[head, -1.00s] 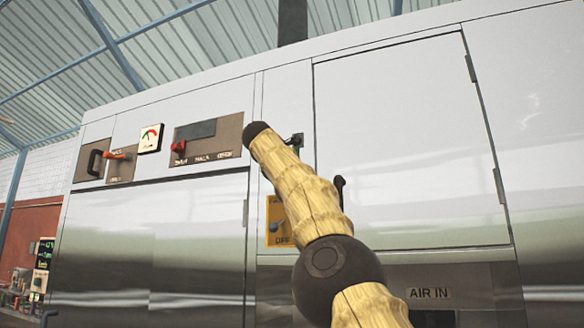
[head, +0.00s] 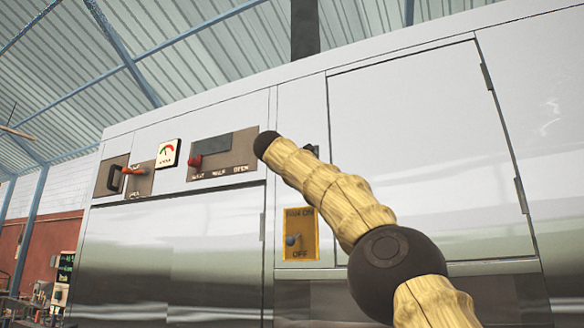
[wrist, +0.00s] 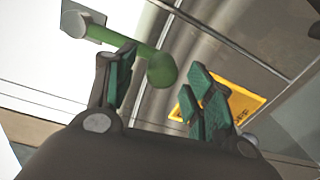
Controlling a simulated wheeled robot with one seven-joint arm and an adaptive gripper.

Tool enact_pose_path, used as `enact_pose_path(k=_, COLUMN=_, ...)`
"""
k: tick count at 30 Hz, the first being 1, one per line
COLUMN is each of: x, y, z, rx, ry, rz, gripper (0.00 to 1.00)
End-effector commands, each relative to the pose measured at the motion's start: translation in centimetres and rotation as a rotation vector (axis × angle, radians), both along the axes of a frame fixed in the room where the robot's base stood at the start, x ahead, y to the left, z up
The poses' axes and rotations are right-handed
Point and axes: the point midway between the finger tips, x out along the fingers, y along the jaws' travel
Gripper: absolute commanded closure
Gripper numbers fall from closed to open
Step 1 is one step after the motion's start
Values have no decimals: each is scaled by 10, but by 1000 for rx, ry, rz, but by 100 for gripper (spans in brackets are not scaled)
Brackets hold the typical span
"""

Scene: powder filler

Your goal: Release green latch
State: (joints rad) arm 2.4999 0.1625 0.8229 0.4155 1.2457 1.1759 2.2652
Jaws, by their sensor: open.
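The green latch shows in the wrist view as a green bar (wrist: 125,40) with a rounded knob end, fixed to a grey mount (wrist: 83,20) on the white panel. My gripper (wrist: 162,65) is open, its two green-padded fingers on either side of the latch's knob end. The knob lies between the fingertips in the picture; I cannot tell whether they touch it. In the head view my arm covers the gripper, and I cannot make out the green latch there.
A large steel cabinet door (head: 420,150) stands to the right of my arm. A red-handled control panel (head: 222,152) and a gauge (head: 168,153) are on the left.

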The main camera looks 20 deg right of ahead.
Motion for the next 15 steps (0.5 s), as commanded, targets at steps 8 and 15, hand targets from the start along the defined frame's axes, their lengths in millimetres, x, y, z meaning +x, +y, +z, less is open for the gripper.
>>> enact_pose_path(k=8, x=-18, y=19, z=1, rx=-2, ry=0, rz=2, gripper=47)
enact_pose_path(k=15, x=-41, y=45, z=2, rx=-1, ry=0, rz=2, gripper=47)
